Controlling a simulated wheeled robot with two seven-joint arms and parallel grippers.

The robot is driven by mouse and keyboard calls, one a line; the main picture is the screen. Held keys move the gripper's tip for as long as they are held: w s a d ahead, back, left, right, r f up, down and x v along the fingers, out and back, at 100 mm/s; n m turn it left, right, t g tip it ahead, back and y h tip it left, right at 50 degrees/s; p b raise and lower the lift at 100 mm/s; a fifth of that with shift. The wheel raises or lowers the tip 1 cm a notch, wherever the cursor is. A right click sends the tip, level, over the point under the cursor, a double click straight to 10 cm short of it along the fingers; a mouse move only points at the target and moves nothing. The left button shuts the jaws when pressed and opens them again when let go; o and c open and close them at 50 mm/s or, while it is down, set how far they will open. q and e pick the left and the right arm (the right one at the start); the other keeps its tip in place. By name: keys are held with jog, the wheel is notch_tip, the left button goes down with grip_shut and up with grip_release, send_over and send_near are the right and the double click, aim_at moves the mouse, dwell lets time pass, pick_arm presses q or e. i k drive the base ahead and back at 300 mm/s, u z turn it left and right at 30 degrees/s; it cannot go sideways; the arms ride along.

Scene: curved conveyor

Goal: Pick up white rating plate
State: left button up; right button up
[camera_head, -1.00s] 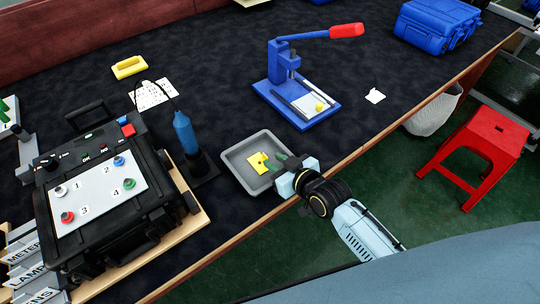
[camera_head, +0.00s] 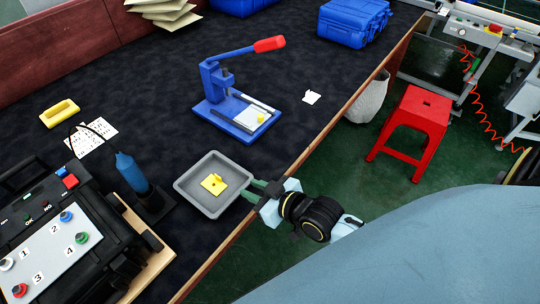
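A small white plate (camera_head: 312,97) with an irregular outline lies flat on the dark table, right of the blue press (camera_head: 236,115) and near the table's right edge. My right gripper (camera_head: 255,190) is at the right rim of the grey tray (camera_head: 184,184), well below the white plate in the picture. Its two green fingers look apart, with nothing visible between them. A yellow piece (camera_head: 213,185) lies in the tray, clear of the fingers. My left gripper is not in view.
The press has a red-tipped lever (camera_head: 269,44) and a small yellow piece on its base. A black control box (camera_head: 60,235) stands at the lower left. A white dotted sheet (camera_head: 92,138) lies at the left. The table around the white plate is clear.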

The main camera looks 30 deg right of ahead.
aim_at(310, 98)
jog(key=z, duration=1.4)
